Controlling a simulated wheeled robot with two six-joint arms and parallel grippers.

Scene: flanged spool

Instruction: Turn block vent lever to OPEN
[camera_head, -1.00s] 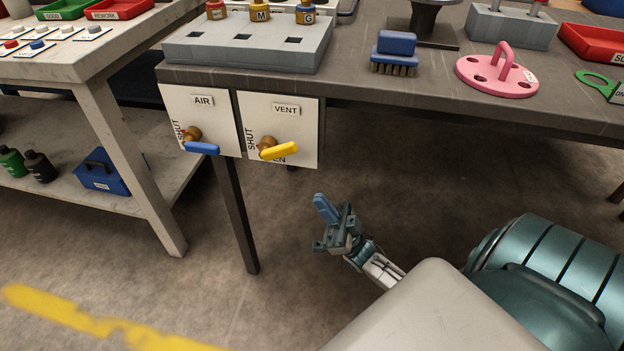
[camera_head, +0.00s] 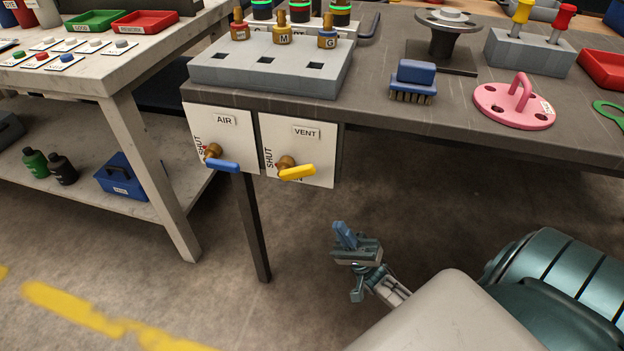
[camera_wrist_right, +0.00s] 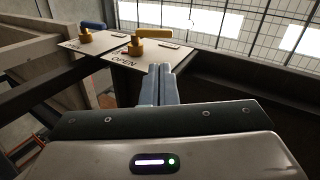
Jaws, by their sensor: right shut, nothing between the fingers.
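The vent lever has a yellow handle (camera_head: 297,172) on a brass valve, on the white VENT panel (camera_head: 322,155) under the bench's front edge. The handle points right, tilted slightly up, and partly covers the lower lettering. SHUT is printed at the panel's left. In the right wrist view the yellow handle (camera_wrist_right: 160,31) lies beyond the brass valve, and OPEN is readable on the near side. My right gripper (camera_head: 344,234) is shut and empty, below and right of the panel, apart from the lever. Its blue fingers (camera_wrist_right: 162,75) point towards the panel. My left gripper is not in view.
The AIR panel (camera_head: 226,128) with a blue lever (camera_head: 224,165) is just left of the VENT panel. A dark bench leg (camera_head: 251,225) stands below. A grey block (camera_head: 265,75), a brush (camera_head: 412,80) and a pink flanged part (camera_head: 500,108) sit on top.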

